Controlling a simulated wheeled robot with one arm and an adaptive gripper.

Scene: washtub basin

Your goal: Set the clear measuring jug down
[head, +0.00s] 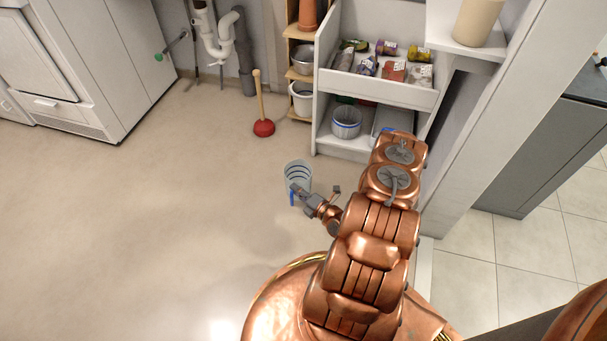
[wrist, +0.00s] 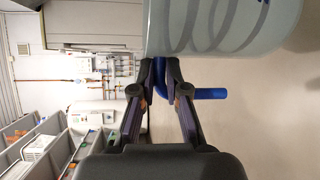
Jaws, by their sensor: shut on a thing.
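The clear measuring jug (head: 298,174) has grey bands on its wall and a blue handle. In the head view it is near the middle, in front of my gripper (head: 299,191). In the wrist view the jug (wrist: 225,22) fills the top right, and my gripper (wrist: 159,68) is shut on its blue handle (wrist: 205,93). The picture is turned sideways there, so I cannot tell the jug's tilt from it. In the head view the jug looks roughly upright. I cannot tell whether its base touches the floor.
A red plunger (head: 263,127) stands on the floor behind the jug. A white cabinet (head: 100,60) is at the left. The floor (head: 150,220) to the left is clear.

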